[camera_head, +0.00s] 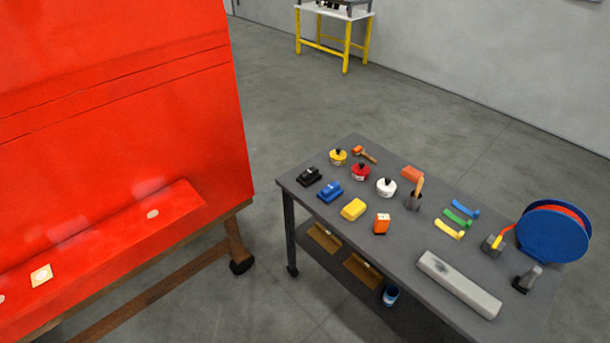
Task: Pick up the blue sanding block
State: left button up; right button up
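The blue sanding block (330,191) lies on the dark grey table (402,250), near its left edge. It is a small block with a raised grip on top. A black block (309,176) of similar shape lies just behind it to the left, and a yellow block (353,209) lies in front of it to the right. Nothing covers the blue block. Neither of my grippers shows in the head view.
Round-knobbed yellow, red and white tools (386,187) stand behind the block. A long grey bar (459,284) and a blue reel (553,233) lie to the right. A large red nosecone (120,110) on a wooden stand fills the left. Floor shows between stand and table.

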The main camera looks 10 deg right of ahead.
aim_at(330, 193)
jog(key=z, duration=0.1)
jog(key=i, duration=0.95)
jog(key=z, duration=0.35)
